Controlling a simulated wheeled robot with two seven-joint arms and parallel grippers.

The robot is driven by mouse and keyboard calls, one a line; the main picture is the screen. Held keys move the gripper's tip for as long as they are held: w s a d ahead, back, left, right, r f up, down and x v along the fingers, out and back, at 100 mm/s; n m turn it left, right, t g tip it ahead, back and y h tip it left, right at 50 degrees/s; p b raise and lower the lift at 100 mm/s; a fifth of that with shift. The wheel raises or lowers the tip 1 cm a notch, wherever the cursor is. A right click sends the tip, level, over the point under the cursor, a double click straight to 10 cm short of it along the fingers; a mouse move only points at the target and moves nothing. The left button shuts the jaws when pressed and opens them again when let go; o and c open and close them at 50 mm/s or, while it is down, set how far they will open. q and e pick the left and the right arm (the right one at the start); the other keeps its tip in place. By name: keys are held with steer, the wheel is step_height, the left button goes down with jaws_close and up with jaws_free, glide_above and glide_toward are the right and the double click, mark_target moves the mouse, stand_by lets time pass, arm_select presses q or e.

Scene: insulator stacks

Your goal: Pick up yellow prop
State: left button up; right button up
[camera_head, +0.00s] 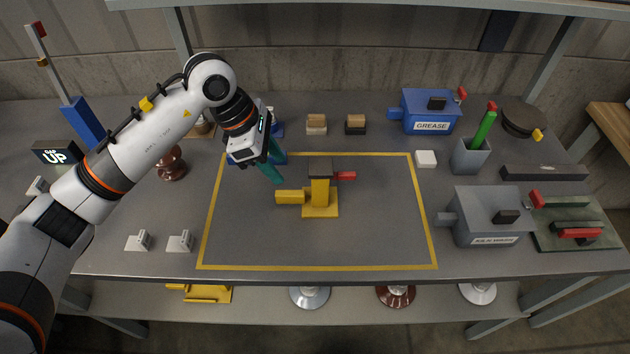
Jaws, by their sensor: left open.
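The yellow prop (320,197) stands upright on the grey table inside the yellow outlined rectangle. It has a flat yellow base, a yellow arm pointing left, a dark top and a red handle pointing right. My left gripper (272,172) is open, with teal fingers pointing down, above and to the upper left of the prop. It is apart from the prop and holds nothing that I can see. My right gripper is not in view.
A blue GREASE box (430,111), a grey box (487,217), a grey cup (470,157) and a white block (426,159) stand on the right. Two light grey brackets (160,242) lie at front left. The outlined area around the prop is otherwise clear.

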mark_target(294, 193)
arm_select(q)
steer(key=x, duration=0.4)
steer(key=shift+s+d+p, duration=0.1)
steer(key=shift+s+p, duration=0.2)
steer(key=shift+w+d+f, duration=0.1)
steer(key=shift+d+f, duration=0.05)
steer(key=shift+f, duration=0.4)
steer(key=x, duration=0.3)
steer(key=p+x, duration=0.1)
steer(key=shift+f, duration=0.25)
steer(key=shift+w+f, duration=0.1)
steer(key=shift+f, duration=0.1)
steer(key=shift+r, duration=0.1)
jaws_close()
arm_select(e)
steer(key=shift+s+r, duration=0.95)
